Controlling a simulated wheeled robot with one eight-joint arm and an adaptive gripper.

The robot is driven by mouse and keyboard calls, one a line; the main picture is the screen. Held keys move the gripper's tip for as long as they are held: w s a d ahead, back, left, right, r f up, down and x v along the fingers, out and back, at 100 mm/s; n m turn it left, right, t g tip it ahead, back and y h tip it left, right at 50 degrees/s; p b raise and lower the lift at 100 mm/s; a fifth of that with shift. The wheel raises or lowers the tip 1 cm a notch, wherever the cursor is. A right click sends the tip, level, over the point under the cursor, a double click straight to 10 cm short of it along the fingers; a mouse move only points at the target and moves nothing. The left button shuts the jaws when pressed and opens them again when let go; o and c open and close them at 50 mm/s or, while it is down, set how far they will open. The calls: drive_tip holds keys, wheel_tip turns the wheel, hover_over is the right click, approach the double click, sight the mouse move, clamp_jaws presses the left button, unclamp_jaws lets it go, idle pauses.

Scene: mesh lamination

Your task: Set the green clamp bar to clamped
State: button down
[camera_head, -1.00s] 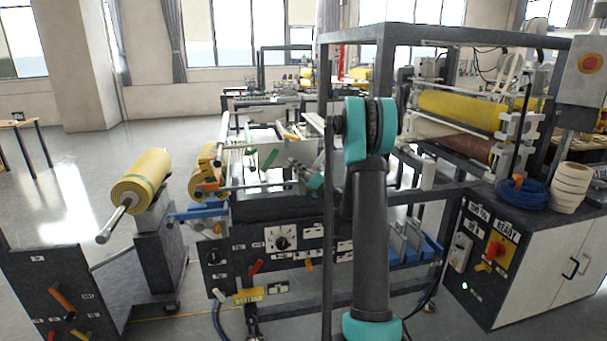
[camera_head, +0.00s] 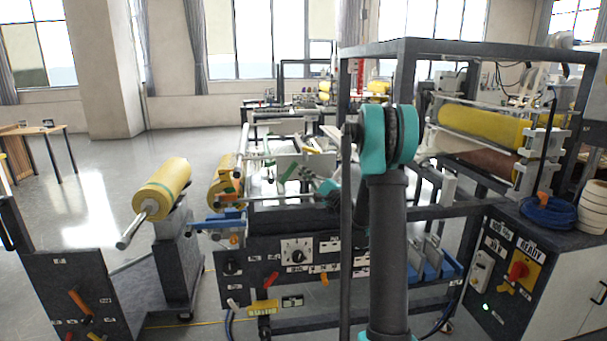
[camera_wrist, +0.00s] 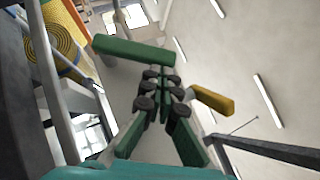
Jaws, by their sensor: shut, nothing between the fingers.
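The green clamp bar (camera_head: 291,172) shows as a short, tilted green handle on the far side of the machine in the head view. In the wrist view the green clamp bar (camera_wrist: 128,51) lies across the picture, just beyond my fingertips. My gripper (camera_wrist: 162,62) is shut and empty, its fingers together and pointing at the bar's right part. I cannot tell whether they touch it. In the head view my gripper (camera_head: 307,176) is small, just right of the bar. The clamp's mount is mostly hidden.
A yellow handle (camera_wrist: 213,99) is right of my fingers in the wrist view. A yellow roll (camera_head: 163,188) stands left of the machine. A dark frame post (camera_head: 346,240) stands close beside my arm. Open floor (camera_head: 90,190) lies at left.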

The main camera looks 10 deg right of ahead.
sight(295, 165)
drive_tip(key=shift+a+r+n+g, duration=0.15)
drive_tip(key=shift+r+n+g, duration=0.15)
drive_tip(key=shift+n, duration=0.1)
drive_tip(key=r+n+g, duration=0.1)
drive_tip(key=a+n+g, duration=0.1)
drive_tip(key=n, duration=0.1)
drive_tip(key=shift+a+r+h, duration=0.3)
drive_tip(key=shift+r, duration=0.1)
drive_tip(key=a+n+g+h, duration=0.1)
drive_tip(key=a+n, duration=0.1)
drive_tip(key=a+r+n+g+h, duration=0.1)
drive_tip(key=a+n+h, duration=0.1)
drive_tip(key=a+r+n+g+h, duration=0.1)
drive_tip(key=a+g, duration=0.1)
drive_tip(key=shift+a+n+h, duration=0.4)
drive_tip(key=shift+a, duration=0.15)
idle(0.3)
